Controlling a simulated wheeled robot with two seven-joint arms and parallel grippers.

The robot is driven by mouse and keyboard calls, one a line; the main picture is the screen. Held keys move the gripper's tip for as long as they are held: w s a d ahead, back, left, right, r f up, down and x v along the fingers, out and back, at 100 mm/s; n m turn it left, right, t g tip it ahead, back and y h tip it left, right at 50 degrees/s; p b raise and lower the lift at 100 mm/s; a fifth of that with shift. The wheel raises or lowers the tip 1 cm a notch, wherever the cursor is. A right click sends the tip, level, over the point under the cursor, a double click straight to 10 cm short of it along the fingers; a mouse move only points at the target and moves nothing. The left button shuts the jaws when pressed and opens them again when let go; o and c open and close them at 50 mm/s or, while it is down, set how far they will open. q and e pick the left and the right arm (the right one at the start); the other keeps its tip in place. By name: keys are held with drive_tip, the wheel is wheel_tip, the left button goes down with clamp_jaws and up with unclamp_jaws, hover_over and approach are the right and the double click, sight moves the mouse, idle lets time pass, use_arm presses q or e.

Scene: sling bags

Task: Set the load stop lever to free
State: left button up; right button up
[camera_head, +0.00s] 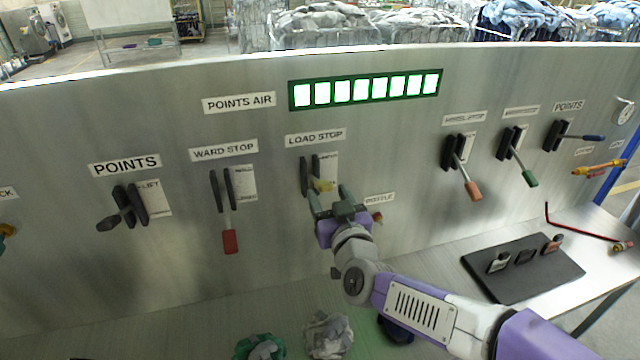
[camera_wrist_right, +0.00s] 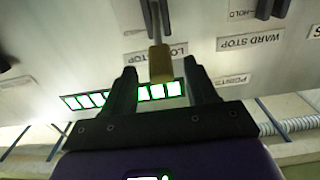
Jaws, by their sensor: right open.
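The load stop lever has a yellow handle (camera_head: 322,185) that sticks out of a dark slotted bracket under the LOAD STOP label (camera_head: 316,137). A small printed card is behind it, partly covered, and its text is too small to read. My right gripper (camera_head: 330,199) is open just in front of the lever. In the right wrist view the yellow handle (camera_wrist_right: 160,62) stands between the two spread fingers of my right gripper (camera_wrist_right: 160,80), with gaps on both sides. My left gripper is not in view.
The red ward stop lever (camera_head: 230,240) hangs down at the left, beside the black points lever (camera_head: 110,221). Orange (camera_head: 473,189) and green (camera_head: 529,177) levers are at the right. A dark mat (camera_head: 520,285) with tags lies on the ledge. Cloth bundles lie below.

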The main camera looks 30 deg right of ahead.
sight(321, 181)
drive_tip(key=x, duration=0.5)
drive_tip(key=shift+w+p, duration=0.3)
drive_tip(key=shift+w, duration=0.1)
clamp_jaws()
